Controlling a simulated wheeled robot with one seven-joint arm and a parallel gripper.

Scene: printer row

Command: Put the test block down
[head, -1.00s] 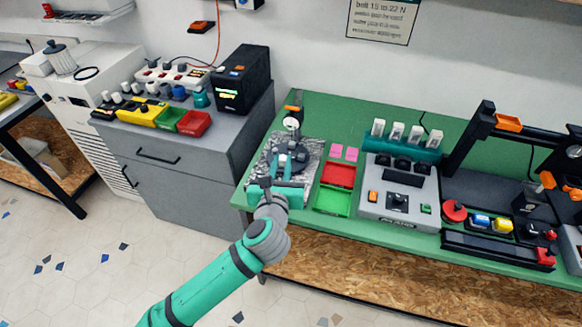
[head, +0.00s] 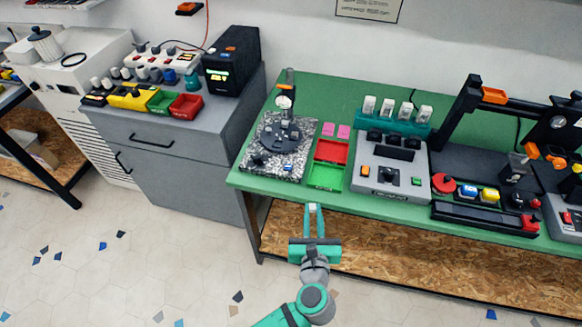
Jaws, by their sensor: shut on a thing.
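My gripper (head: 313,210) is in front of the green bench's front edge, below the green tray in the picture. Its two teal fingers point away from me and are shut on a small pale block, the test block (head: 313,206), at their tips. Only a little of the block shows between the fingers. The speckled granite plate (head: 262,170) with the dial gauge stand (head: 284,110) is on the bench, up and left of my gripper. A red tray (head: 331,151) and a green tray (head: 325,177) sit right of the plate, apart from my gripper.
Two pink pads (head: 336,131) lie behind the red tray. A grey control box (head: 390,179) stands to the right, with a black printer frame (head: 457,125) beyond. The grey cabinet (head: 190,165) is to the left. The bench edge (head: 370,207) and lower chipboard shelf (head: 400,243) are close to my gripper.

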